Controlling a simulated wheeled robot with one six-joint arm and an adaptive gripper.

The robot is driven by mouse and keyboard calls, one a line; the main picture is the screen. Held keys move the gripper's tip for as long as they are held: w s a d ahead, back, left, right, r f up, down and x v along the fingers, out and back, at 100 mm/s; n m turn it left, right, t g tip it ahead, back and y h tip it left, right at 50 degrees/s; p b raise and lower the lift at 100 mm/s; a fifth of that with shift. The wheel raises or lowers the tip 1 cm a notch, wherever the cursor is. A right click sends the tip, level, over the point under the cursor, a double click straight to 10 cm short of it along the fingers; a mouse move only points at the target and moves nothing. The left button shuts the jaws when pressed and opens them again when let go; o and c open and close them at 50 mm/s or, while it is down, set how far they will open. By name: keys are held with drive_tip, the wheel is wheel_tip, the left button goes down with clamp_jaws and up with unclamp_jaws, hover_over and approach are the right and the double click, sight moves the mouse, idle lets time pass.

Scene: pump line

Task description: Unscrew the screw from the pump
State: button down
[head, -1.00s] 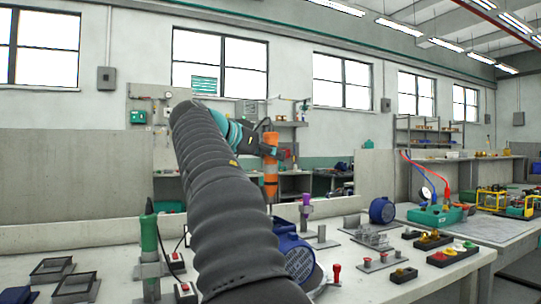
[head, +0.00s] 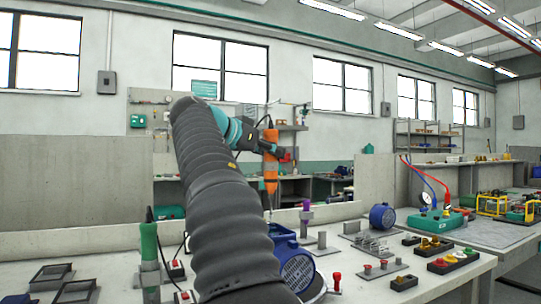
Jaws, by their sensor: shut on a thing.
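My gripper (head: 267,144) is at the end of my raised dark arm, above the workbench. It is shut on an orange electric screwdriver (head: 270,172) that hangs upright, its thin bit pointing down. The blue pump (head: 296,270) sits on the bench below, partly hidden behind my arm. The bit's lower end is above the pump's top and looks apart from it. The screw is too small to make out, on the pump or on the bit.
A green-handled tool (head: 149,243) stands left of my arm, near empty dark trays (head: 75,290). A smaller blue motor (head: 382,216), a wire rack (head: 372,245), and blocks with coloured parts (head: 453,260) stand to the right. A purple-topped post (head: 306,207) is behind the pump.

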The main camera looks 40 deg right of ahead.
drive_tip(key=shift+s+r, duration=0.1)
drive_tip(key=shift+r, duration=0.7)
